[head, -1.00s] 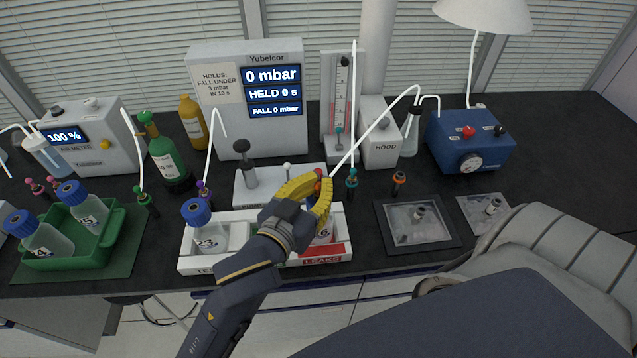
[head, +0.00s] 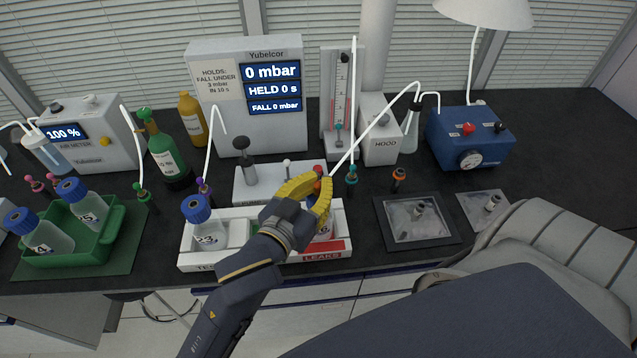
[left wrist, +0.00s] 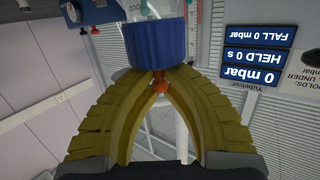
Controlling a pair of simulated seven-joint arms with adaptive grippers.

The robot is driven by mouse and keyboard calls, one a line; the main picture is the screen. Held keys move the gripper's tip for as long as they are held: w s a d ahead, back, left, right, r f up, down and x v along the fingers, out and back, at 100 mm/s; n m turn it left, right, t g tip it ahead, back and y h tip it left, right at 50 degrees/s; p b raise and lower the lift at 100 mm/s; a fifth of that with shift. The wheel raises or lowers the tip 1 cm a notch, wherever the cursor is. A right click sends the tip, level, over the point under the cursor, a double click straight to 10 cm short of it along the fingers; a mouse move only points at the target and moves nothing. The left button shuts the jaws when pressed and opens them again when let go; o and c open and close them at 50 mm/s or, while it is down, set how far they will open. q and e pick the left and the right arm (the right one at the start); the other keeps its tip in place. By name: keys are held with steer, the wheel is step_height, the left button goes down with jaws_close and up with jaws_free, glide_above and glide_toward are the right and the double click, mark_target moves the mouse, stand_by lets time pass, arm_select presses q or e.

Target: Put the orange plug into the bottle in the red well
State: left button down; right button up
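My left gripper (head: 320,197) has its yellow fingers closed together over the red well (head: 322,252), marked LEAKS, at the right end of the white rack. In the left wrist view the fingertips (left wrist: 159,78) meet around a small orange-red plug (left wrist: 160,87). It sits against the top of a blue bottle cap (left wrist: 156,40), shown upside down. Its red top (head: 319,171) shows just above the fingers in the head view. The bottle (head: 324,228) in the red well is mostly hidden by my gripper. How deep the plug sits is hidden. My right gripper is out of view.
An orange-collared dark fitting (head: 398,179) stands on the bench to the right. A teal fitting (head: 352,176) with a white tube stands close by. Another blue-capped bottle (head: 207,228) occupies the rack's left well. A green tray (head: 98,243) holds two bottles.

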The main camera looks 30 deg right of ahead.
arm_select(q)
steer(key=c, duration=1.5)
jaws_free()
steer(key=shift+a, duration=0.1)
steer(key=v, duration=0.7)
steer(key=shift+s+a, duration=0.1)
steer(key=shift+a, duration=0.05)
